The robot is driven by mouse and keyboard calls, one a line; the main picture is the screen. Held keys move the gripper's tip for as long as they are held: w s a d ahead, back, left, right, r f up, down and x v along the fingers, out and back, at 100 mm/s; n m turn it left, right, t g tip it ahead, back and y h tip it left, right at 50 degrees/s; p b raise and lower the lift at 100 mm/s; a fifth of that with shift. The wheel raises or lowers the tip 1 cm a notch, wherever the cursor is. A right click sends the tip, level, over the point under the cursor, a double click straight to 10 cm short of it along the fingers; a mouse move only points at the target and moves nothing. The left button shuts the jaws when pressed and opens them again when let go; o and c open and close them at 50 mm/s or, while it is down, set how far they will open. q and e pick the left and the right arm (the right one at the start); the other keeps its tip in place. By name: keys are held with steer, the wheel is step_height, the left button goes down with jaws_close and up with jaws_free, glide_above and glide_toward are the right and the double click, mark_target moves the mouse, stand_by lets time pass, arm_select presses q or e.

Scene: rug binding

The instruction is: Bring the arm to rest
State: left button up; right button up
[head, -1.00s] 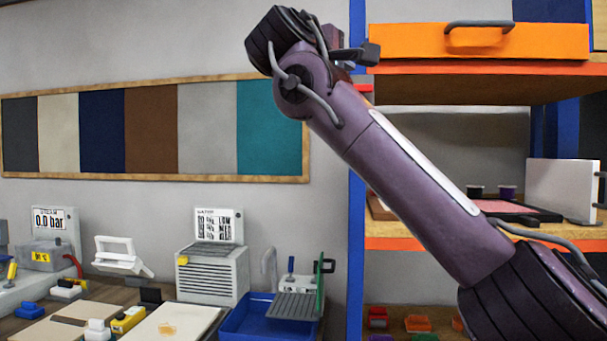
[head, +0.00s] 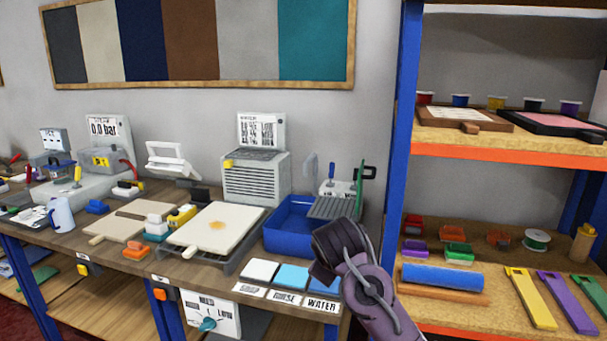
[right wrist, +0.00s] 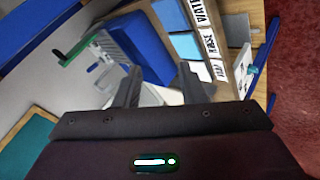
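My right arm (head: 372,290) comes in from the lower right of the head view. Its dark wrist end is in front of the right end of the workbench, close to the blue tray in the picture. In the right wrist view my right gripper (right wrist: 160,82) has its two dark fingers spread apart, with nothing seen between them. The fingertips are hard to make out in the head view. My left gripper is in neither view.
The workbench (head: 225,285) holds a blue tray (head: 290,238), a pale board (head: 215,228), a grey vented machine (head: 256,180) and several tools. Blue and white sponge-like blocks lie at its front edge. A blue-framed shelf rack (head: 403,150) stands at the right.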

steer(key=s+d+f+m+g+y, duration=0.1)
steer(key=s+d+f+m+g, duration=0.15)
steer(key=s+f, duration=0.6)
steer(key=s+d+f+m+g+y, duration=0.1)
steer(key=s+d+f+m, duration=0.15)
steer(key=s+f, duration=0.6)
steer(key=s+d+f+m+g+h, duration=0.1)
steer(key=s+d+f+m, duration=0.2)
steer(key=s, duration=0.5)
steer(key=s+d+f+m+g, duration=0.1)
steer(key=s+d+f, duration=0.1)
steer(key=s+d, duration=0.5)
step_height(320, 180, down, 29)
steer(key=s+a+g, duration=0.2)
steer(key=s, duration=0.1)
steer(key=s+d+f, duration=0.2)
steer(key=s+f, duration=0.7)
steer(key=s, duration=0.1)
steer(key=s+d+f, duration=0.1)
steer(key=s+f, duration=0.8)
steer(key=f, duration=0.1)
steer(key=shift+s+d+n+g, duration=0.35)
steer(key=shift+s+d+n, duration=0.05)
